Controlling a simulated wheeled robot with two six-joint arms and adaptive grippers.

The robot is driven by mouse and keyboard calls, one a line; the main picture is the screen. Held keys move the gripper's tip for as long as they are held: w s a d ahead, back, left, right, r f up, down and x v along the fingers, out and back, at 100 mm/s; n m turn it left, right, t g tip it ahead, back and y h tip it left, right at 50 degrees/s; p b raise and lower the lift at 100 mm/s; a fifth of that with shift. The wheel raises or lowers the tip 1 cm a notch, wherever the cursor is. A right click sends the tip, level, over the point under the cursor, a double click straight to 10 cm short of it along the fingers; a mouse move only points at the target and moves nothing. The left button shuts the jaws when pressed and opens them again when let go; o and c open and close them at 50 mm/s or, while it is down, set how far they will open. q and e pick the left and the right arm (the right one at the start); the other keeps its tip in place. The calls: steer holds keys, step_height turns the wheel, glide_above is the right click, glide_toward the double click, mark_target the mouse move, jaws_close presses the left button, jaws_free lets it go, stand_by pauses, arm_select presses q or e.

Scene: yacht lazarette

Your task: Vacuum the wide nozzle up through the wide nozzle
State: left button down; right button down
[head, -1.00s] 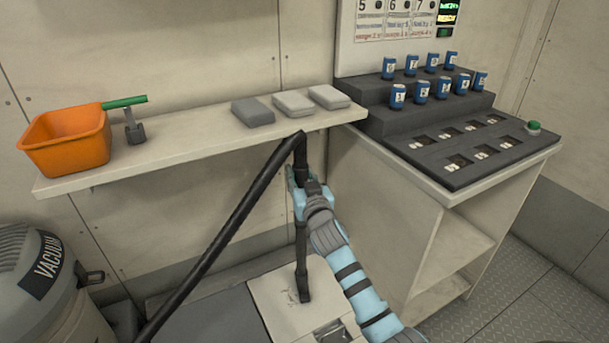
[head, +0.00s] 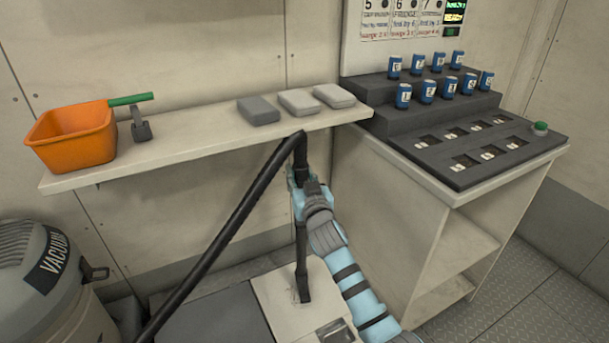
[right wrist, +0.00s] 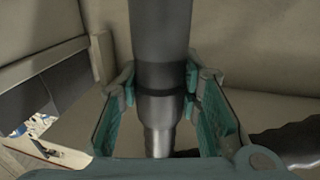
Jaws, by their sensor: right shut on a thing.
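A black vacuum wand (head: 302,250) stands nearly upright in the middle of the head view, and a black hose (head: 225,235) runs from its top down to the lower left. My right gripper (head: 300,182) is shut on the wand's upper part. The right wrist view shows the grey tube (right wrist: 160,75) between my two teal fingers (right wrist: 160,95). The wand's lower end, with a small foot, is over a pale box top (head: 285,298). I cannot tell if it touches. The grey vacuum (head: 45,285) stands at the lower left. My left gripper is not in view.
At right, a dark stepped rack (head: 440,125) on a cabinet (head: 400,215) carries several blue cans. Checkered floor (head: 530,280) is clear at lower right.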

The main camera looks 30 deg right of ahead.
steer(key=shift+w+a+b, duration=0.2)
steer(key=shift+a+b, duration=0.1)
steer(key=shift+a, duration=1.75)
steer(key=shift+r, duration=0.2)
step_height(320, 180, up, 4)
steer(key=p, duration=0.4)
steer(key=shift+r, duration=0.25)
steer(key=d+p+v, duration=0.1)
steer(key=p+v, duration=0.1)
steer(key=v, duration=0.5)
steer(key=d+p+v, duration=0.2)
steer(key=p+v, duration=0.1)
steer(key=v, duration=0.3)
steer(key=shift+s+a, duration=0.15)
steer(key=shift+s, duration=0.55)
